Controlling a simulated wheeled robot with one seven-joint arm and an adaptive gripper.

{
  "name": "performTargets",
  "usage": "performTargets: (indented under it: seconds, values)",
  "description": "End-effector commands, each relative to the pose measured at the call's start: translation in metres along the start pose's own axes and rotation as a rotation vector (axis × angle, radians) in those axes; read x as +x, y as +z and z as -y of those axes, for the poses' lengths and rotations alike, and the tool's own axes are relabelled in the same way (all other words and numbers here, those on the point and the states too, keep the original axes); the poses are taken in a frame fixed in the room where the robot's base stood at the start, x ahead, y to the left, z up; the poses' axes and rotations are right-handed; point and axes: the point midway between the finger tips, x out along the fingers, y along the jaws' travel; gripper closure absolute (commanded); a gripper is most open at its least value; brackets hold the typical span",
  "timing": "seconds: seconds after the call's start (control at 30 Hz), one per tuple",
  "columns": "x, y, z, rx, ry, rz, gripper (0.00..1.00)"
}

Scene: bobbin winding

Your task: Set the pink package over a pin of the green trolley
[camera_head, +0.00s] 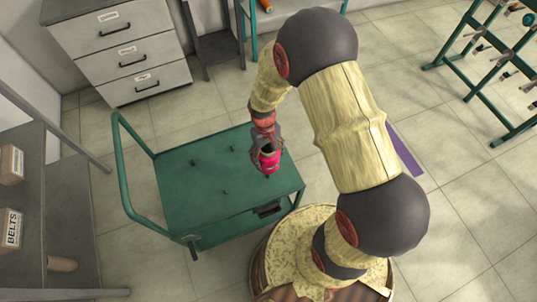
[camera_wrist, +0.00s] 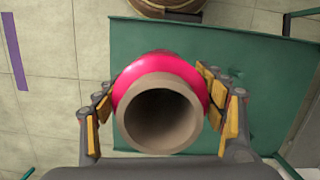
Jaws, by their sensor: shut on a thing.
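The pink package (camera_head: 269,161) is a pink yarn wind on a grey-brown hollow tube. My gripper (camera_head: 265,146) is shut on it; in the wrist view, yellow-padded fingers press both sides of the pink wind (camera_wrist: 160,63), and the tube's open end (camera_wrist: 160,118) faces the camera. The green trolley (camera_head: 175,207) stands below, with several short upright pins, such as one pin (camera_head: 225,191), on its deck. The package is over the deck's right part, near the right edge. A small dark tip shows just below it; I cannot tell whether the package is around a pin or above one.
The trolley's green handle (camera_head: 124,165) rises at its left. A grey drawer cabinet (camera_head: 122,55) stands at the back left, a shelf with boxes (camera_head: 12,228) at the left. A round wooden barrel-like thing (camera_head: 290,230) is close in front. A green rack (camera_head: 480,90) stands far right.

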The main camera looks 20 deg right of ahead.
Motion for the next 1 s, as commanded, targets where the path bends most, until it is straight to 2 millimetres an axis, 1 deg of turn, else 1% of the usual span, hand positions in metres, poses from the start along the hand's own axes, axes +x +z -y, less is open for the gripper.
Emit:
performTargets:
  seconds: [0.03,0.2,0.3,0.47,1.0]
  values:
    - [0.011,-0.002,0.000,0.000,0.000,0.000,0.65]
    - [0.032,-0.006,0.000,0.000,0.000,-0.001,0.65]
    - [0.026,-0.005,0.000,0.000,0.000,-0.002,0.65]
    - [0.027,-0.005,0.000,0.000,0.000,-0.002,0.65]
    - [0.054,-0.009,0.000,0.000,0.000,-0.001,0.65]
